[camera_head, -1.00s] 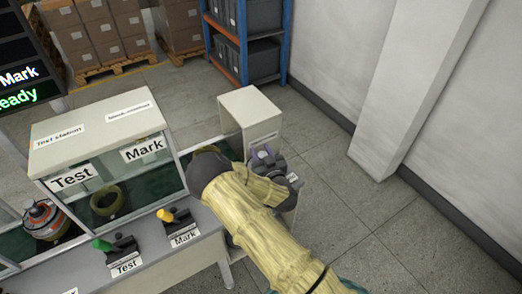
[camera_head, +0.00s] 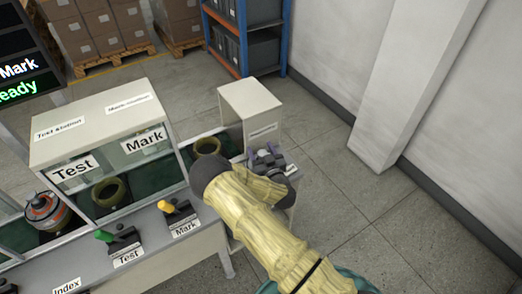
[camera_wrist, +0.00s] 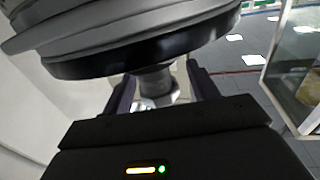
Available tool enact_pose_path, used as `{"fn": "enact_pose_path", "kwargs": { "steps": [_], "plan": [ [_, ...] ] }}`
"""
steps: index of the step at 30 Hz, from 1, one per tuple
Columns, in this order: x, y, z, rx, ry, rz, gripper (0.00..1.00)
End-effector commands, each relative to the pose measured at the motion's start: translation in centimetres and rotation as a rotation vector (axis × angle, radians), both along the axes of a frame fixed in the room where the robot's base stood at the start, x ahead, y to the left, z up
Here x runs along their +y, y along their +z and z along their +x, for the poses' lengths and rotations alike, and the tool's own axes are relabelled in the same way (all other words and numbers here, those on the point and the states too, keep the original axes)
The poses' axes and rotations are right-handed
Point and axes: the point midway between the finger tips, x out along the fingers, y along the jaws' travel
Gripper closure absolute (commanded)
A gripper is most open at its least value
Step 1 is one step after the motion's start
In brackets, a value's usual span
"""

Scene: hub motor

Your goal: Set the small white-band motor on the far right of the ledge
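A motor (camera_head: 47,211) with orange, white and dark bands stands at the left of the test station; I cannot tell whether it is the small white-band one. My gripper (camera_head: 264,154) is to the right of the station, beside the pale cabinet. A grey ledge (camera_head: 150,222) runs along the station's front.
Olive rings stand in the station bay (camera_head: 111,194) and beside the cabinet (camera_head: 207,146). The pale cabinet (camera_head: 250,105) stands at the right end. Floor at right is clear.

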Motion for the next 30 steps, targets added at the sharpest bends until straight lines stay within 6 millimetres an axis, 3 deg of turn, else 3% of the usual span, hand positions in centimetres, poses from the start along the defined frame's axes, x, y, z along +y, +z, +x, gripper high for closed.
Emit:
{"fn": "enact_pose_path", "kwargs": {
  "steps": [11, 30],
  "plan": [
    [-0.5, 0.0, -1.0, 0.001, -0.002, 0.000, 0.41],
    [-4.4, 0.0, -10.4, 0.002, -0.002, -0.001, 0.41]
  ]
}}
